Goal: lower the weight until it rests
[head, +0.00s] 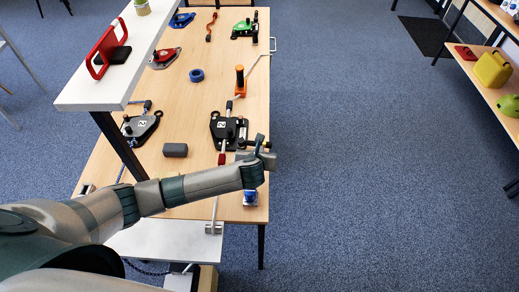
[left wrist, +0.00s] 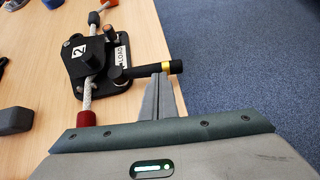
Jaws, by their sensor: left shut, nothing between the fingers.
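A black rope device labelled 2 and LOAD (left wrist: 88,58) is fixed on the table; it also shows in the head view (head: 229,128). A pale rope (left wrist: 87,92) runs through it, with a red sleeve (left wrist: 87,118) on the near side. Its black handle (left wrist: 138,71) points right, with a yellow ring near the end. My left gripper (head: 261,140) is shut and empty. In the left wrist view its fingertips (left wrist: 160,78) are right at the handle by the yellow ring; I cannot tell whether they touch. I cannot pick out the hanging weight. My right gripper is not in view.
A second black device (head: 141,126) sits left on the wooden table (head: 190,105). A dark grey block (head: 175,150) lies between the two. A white shelf (head: 125,55) overhangs the left side.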

